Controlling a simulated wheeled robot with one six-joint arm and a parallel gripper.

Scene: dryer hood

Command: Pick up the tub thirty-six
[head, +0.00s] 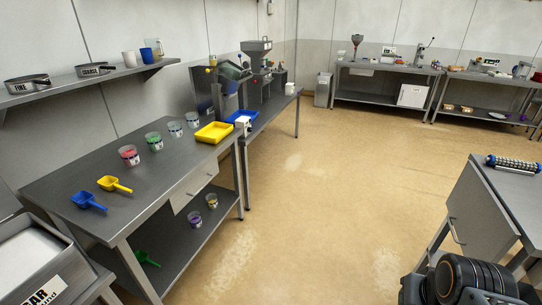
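Several small clear tubs with labels show in the head view. On the left steel table stand a tub with red contents (129,156), a tub with green contents (154,142) and two pale tubs, one nearer (175,130) and one farther (193,120). Two more tubs stand on the table's lower shelf, one nearer (195,219) and one farther (212,201). The labels are too small to read, so I cannot tell which tub is thirty-six. My gripper is not in view; only dark parts of my arm show at the bottom right.
A blue scoop (87,201), a yellow scoop (114,184) and a yellow tray (214,132) lie on the left table (85,165). A green scoop (146,259) lies on its lower shelf. A grey bench (495,205) stands at right. The floor between is clear.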

